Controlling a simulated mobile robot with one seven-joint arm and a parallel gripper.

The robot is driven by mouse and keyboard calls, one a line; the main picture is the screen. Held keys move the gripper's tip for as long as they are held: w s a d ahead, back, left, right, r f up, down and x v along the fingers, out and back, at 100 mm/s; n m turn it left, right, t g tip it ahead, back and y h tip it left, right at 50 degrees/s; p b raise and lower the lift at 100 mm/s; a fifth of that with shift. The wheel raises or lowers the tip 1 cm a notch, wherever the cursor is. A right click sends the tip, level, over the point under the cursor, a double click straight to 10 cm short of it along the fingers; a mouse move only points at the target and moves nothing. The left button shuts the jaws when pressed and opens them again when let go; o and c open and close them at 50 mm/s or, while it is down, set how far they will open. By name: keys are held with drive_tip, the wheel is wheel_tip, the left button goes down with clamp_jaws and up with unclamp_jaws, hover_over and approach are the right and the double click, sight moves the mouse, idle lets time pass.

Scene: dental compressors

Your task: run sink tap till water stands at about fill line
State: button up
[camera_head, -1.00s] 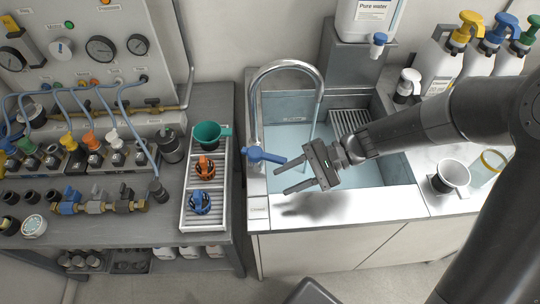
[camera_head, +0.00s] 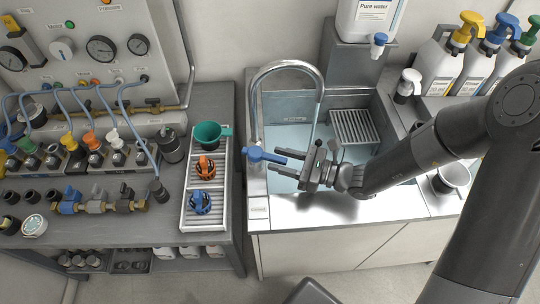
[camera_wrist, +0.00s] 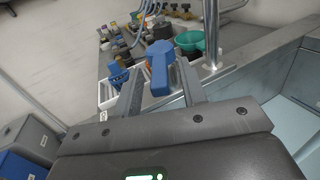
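The sink (camera_head: 398,200) has a tall curved metal faucet (camera_head: 285,66) at its back left. Its blue lever handle (camera_head: 264,155) points right over the left rim. A pale line below the spout may be a stream; I cannot be sure. Pale blue shows in the basin, but the water level is unclear and my arm hides part of it. A small label on the back wall is unreadable. My gripper (camera_head: 280,172) is open over the front left of the basin, fingers toward the lever. In the wrist view, the blue lever (camera_wrist: 160,66) appears between the separated fingers (camera_wrist: 158,88).
Left of the sink, a tray (camera_head: 205,223) holds a green cup (camera_head: 208,133) and two knobbed parts. A water container (camera_head: 367,22) stands behind the sink. Pump bottles (camera_head: 440,62) and a metal cup (camera_head: 452,176) stand to the right.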

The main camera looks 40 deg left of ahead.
sight(263, 155)
drive_tip(key=shift+x, duration=1.65)
clamp_jaws()
